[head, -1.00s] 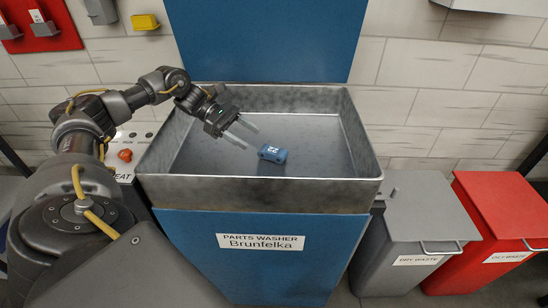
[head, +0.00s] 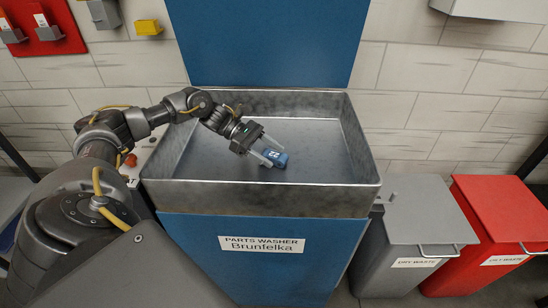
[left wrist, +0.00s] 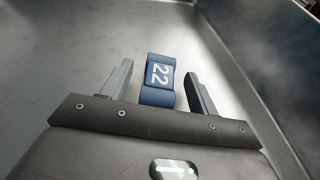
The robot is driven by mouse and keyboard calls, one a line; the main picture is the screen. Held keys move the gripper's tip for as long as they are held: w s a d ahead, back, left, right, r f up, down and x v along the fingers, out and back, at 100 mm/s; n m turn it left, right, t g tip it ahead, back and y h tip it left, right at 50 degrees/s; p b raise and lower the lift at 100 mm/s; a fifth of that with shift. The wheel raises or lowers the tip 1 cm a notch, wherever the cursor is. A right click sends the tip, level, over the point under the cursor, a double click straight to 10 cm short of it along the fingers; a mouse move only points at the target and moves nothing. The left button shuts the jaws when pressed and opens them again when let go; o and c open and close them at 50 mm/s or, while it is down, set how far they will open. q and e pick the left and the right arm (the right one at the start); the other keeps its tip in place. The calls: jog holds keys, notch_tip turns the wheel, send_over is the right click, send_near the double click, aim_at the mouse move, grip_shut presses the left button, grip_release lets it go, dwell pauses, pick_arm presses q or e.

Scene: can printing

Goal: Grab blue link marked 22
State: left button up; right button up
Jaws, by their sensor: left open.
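The blue link marked 22 (head: 275,157) lies on the floor of the parts washer's metal basin (head: 262,198). In the left wrist view the link (left wrist: 159,78) shows its white 22 between the two fingers. My left gripper (head: 269,155) is open, with its fingers on either side of the link. In the left wrist view the gripper (left wrist: 160,85) has a gap between each finger and the link. My right gripper is out of view.
The basin walls rise around the link, and a blue lid (head: 265,45) stands behind. A grey dry waste bin (head: 410,220) and a red bin (head: 500,215) stand at the right. The rest of the basin floor is clear.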

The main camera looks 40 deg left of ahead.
pick_arm(q)
jog(key=c, duration=1.2)
jog(key=shift+o, duration=0.2)
jog(key=shift+r, duration=0.1)
